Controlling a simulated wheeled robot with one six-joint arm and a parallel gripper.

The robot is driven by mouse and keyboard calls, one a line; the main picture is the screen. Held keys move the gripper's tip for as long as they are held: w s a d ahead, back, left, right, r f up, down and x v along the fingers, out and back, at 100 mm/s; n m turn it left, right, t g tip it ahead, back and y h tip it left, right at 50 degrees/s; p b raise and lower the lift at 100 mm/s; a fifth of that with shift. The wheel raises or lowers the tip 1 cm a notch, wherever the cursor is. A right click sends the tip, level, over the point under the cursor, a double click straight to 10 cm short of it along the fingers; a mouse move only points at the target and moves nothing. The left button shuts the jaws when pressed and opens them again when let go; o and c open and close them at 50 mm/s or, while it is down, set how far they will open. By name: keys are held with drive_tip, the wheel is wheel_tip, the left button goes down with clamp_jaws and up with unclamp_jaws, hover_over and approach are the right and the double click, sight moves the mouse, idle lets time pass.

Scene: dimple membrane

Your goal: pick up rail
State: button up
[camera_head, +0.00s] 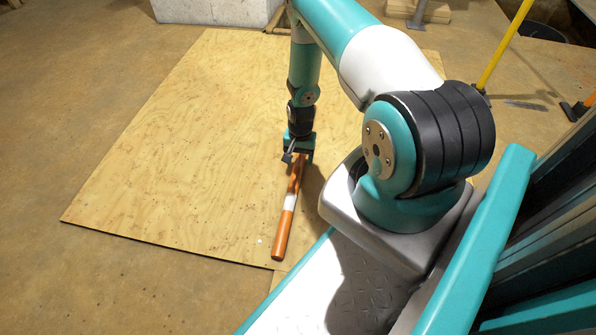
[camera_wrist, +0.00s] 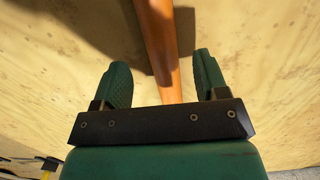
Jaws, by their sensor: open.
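The rail (camera_head: 283,230) is a long round orange bar with a white band. In the head view it lies on the plywood sheet, its near end close to the sheet's front edge. Its far end is hidden under my gripper (camera_head: 298,157). In the wrist view the orange rail (camera_wrist: 157,45) runs down between the two green fingers of my gripper (camera_wrist: 158,80), nearer the right finger. The fingers are apart, with a gap on each side of the rail. I cannot tell how high the fingertips are above the sheet.
The plywood sheet (camera_head: 180,150) lies on a brown floor and is mostly bare to the left. A pale block (camera_head: 215,10) stands at the back. A yellow pole (camera_head: 505,45) leans at the back right. My own base and arm fill the right side.

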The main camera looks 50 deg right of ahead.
sight(299, 164)
drive_tip(key=f, duration=0.1)
drive_tip(key=f+b, duration=0.2)
drive_tip(key=f, duration=0.1)
drive_tip(key=shift+s+a, duration=0.15)
drive_tip(key=shift+a, duration=0.2)
drive_tip(key=shift+r, duration=0.15)
drive_tip(key=shift+c, duration=0.5)
drive_tip(key=c, duration=1.1)
wheel_tip(299, 164, up, 20)
drive_tip(key=p, duration=1.1)
